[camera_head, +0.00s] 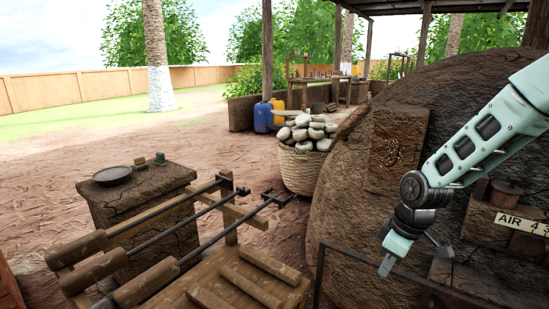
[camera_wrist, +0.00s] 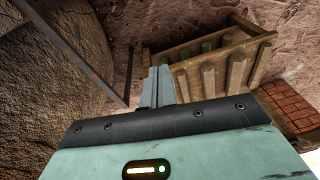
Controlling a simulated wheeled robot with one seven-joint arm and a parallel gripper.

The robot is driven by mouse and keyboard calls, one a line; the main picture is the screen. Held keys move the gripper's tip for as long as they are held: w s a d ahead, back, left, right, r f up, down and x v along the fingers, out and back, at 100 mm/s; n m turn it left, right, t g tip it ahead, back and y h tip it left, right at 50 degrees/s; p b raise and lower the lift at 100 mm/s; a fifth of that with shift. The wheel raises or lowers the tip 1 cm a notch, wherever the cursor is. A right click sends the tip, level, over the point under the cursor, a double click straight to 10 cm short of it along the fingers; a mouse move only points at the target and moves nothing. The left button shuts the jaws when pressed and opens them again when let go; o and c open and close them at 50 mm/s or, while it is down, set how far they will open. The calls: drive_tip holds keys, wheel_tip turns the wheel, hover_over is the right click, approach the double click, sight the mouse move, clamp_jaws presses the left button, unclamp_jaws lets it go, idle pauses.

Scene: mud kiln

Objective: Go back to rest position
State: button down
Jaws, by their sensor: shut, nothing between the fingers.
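My gripper (camera_head: 386,266) hangs at the end of my pale green arm on the right side of the head view, in front of the mud kiln (camera_head: 335,205). It points downward, and its fingers look closed together with nothing in them. In the wrist view my gripper (camera_wrist: 157,78) shows two thin fingers side by side. A wooden rack (camera_wrist: 215,65) lies below and beyond the fingers, apart from them.
A rack with long-handled tools (camera_head: 190,245) stands at front left, beside a mud pedestal (camera_head: 135,190) holding a dark plate (camera_head: 112,175). A basket (camera_head: 300,170) of stones stands behind. A dark metal frame (camera_head: 320,265) runs below my gripper. Open dirt ground lies at left.

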drive_tip(key=s+a+r+m, duration=0.1)
drive_tip(key=s+a+r, duration=0.3)
drive_tip(key=s, duration=0.5)
drive_tip(key=s+a+r+h, duration=0.1)
drive_tip(key=s+a+r, duration=0.25)
drive_tip(key=s, duration=0.55)
drive_tip(key=s+a+r+m, duration=0.1)
drive_tip(key=s+a+r, duration=0.3)
drive_tip(key=s, duration=0.5)
wheel_tip(320, 180, up, 25)
drive_tip(key=p, duration=2.6)
drive_tip(key=shift+s+a+g, duration=0.15)
drive_tip(key=shift+a+g, duration=0.15)
drive_tip(key=shift+g, duration=0.1)
drive_tip(key=c, duration=2.1)
unclamp_jaws()
drive_tip(key=shift+r, duration=0.1)
drive_tip(key=shift+c, duration=0.2)
